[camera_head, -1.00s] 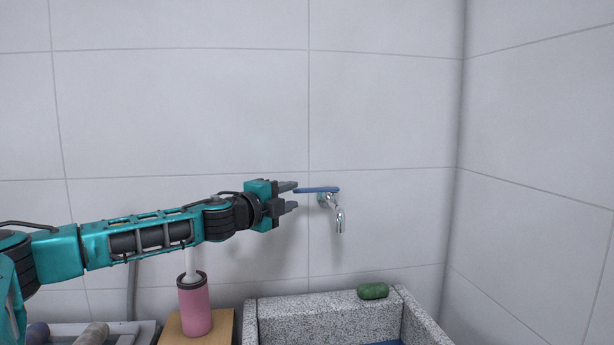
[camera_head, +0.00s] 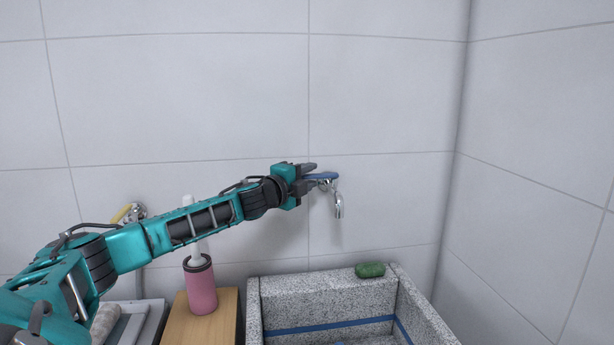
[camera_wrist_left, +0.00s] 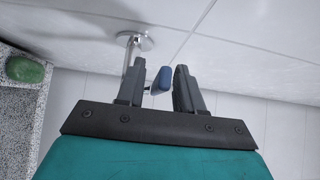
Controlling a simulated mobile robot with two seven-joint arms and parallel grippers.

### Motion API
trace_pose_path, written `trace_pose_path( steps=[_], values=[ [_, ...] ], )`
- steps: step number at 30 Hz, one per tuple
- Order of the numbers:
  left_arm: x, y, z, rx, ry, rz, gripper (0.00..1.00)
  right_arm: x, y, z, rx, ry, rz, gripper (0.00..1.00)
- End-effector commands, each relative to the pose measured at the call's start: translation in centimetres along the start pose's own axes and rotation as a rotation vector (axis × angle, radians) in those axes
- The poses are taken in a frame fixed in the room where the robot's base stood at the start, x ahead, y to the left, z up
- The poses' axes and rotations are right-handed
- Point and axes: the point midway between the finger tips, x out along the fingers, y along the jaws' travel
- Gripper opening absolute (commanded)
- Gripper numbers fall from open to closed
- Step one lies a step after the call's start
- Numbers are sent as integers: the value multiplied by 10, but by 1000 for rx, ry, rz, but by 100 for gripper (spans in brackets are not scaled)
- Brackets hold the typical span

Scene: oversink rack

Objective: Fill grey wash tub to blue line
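The grey speckled wash tub (camera_head: 325,290) is at the bottom right of the head view, with a blue line (camera_head: 330,327) along its inner walls. Its floor is mostly out of frame. A chrome tap (camera_head: 338,202) with a blue lever (camera_head: 326,177) is on the wall above it; no water shows at the spout. My left gripper (camera_head: 312,176) is at the lever. In the left wrist view the lever's blue end (camera_wrist_left: 165,77) lies between the two fingers of the open gripper (camera_wrist_left: 159,74), with gaps beside it. My right gripper is not in view.
A green sponge-like piece (camera_head: 370,270) lies on the tub's back rim. A pink container (camera_head: 200,290) with a white handle stands on a wooden board (camera_head: 225,325) left of the tub. Another valve (camera_head: 130,212) is on the wall behind my left arm.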

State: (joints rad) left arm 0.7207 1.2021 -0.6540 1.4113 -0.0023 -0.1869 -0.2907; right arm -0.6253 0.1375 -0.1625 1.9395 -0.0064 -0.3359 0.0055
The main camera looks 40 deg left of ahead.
Motion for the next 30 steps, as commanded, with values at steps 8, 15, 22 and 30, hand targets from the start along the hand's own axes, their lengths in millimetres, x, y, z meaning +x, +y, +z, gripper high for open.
trace_pose_path(
  steps=[8,15,22,30],
  values=[
    [0,0,0,-1,0,0,18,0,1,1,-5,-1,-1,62],
    [0,0,0,-1,0,0,0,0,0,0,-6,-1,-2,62],
    [0,0,0,-1,0,0,0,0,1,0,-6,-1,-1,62],
    [0,0,0,-1,-2,0,0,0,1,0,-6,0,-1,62]
  ],
)
